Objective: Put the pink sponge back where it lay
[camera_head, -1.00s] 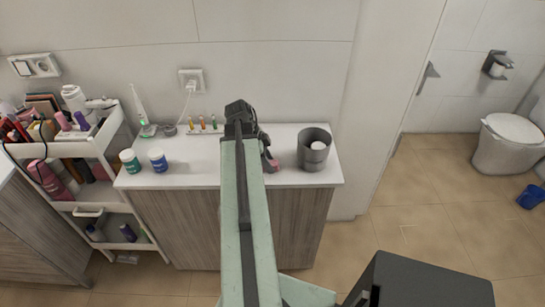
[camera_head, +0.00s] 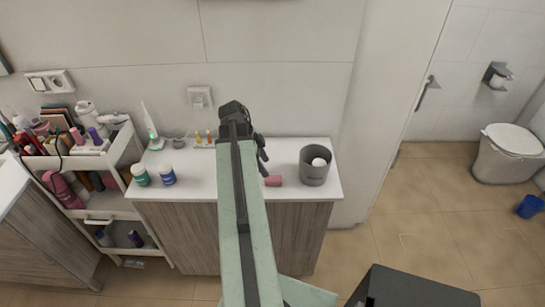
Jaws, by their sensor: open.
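The pink sponge (camera_head: 273,181) lies on the white counter top (camera_head: 205,183), left of the grey round container. My gripper (camera_head: 262,150) is open, just above and behind the sponge in the picture, and apart from it as far as I can see. My green arm hides part of the counter and most of the gripper's left side.
A full white cart (camera_head: 113,160) is farther left.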

